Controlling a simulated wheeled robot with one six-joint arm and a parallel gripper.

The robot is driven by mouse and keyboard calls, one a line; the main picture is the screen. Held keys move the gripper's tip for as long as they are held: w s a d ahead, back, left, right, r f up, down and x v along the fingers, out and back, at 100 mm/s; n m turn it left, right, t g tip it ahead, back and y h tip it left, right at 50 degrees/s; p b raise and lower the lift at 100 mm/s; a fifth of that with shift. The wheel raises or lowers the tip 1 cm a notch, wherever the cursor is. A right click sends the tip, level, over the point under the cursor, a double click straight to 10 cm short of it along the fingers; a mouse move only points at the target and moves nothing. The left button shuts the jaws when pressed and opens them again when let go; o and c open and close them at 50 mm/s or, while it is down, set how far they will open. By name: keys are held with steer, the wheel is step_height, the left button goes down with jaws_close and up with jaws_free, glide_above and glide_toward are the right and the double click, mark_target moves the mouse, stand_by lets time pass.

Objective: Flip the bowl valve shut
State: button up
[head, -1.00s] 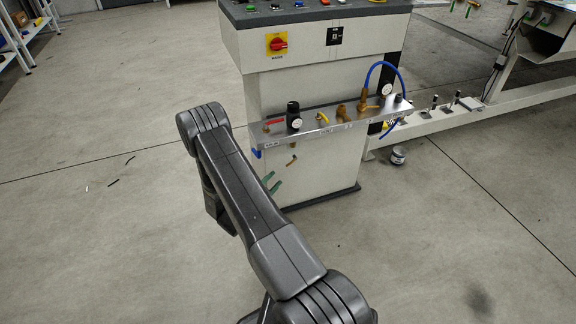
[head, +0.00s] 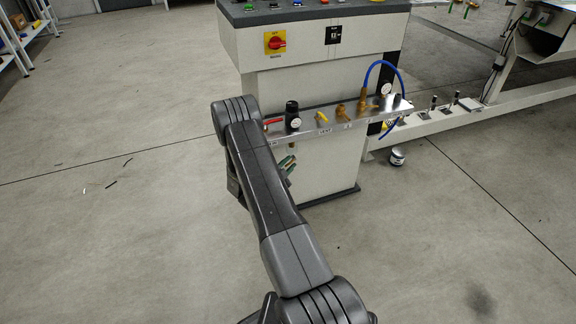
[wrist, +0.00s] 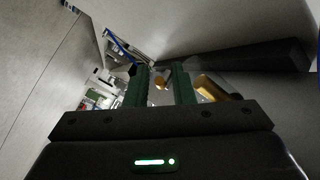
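A steel shelf (head: 345,119) on the front of the cabinet carries the valves. A red-handled valve (head: 273,122) sits at its left end, partly behind my arm. A yellow-handled valve (head: 321,117) stands near the middle, and brass fittings (head: 362,105) stand to the right. The labels are too small to tell which valve is the bowl valve. My gripper (head: 288,164) is just below the shelf's left part, partly hidden by my arm.
A black regulator with a gauge (head: 293,118) stands between the red and yellow handles. A blue hose (head: 381,66) arches at the right. The control cabinet (head: 325,170) stands close behind the gripper.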

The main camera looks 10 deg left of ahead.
jaws_close()
steer(key=shift+g, duration=0.3)
steer(key=r+m+g+y, duration=0.1)
steer(key=m+g, duration=0.1)
steer(key=shift+s+a+r+g, duration=0.1)
steer(key=shift+g, duration=0.2)
steer(key=shift+r+m+g+y, duration=0.1)
steer(key=shift+m+g+y, duration=0.2)
steer(key=shift+g+y, duration=0.25)
steer(key=shift+o, duration=1)
jaws_free()
steer(key=shift+o, duration=0.2)
steer(key=shift+a+r, duration=0.1)
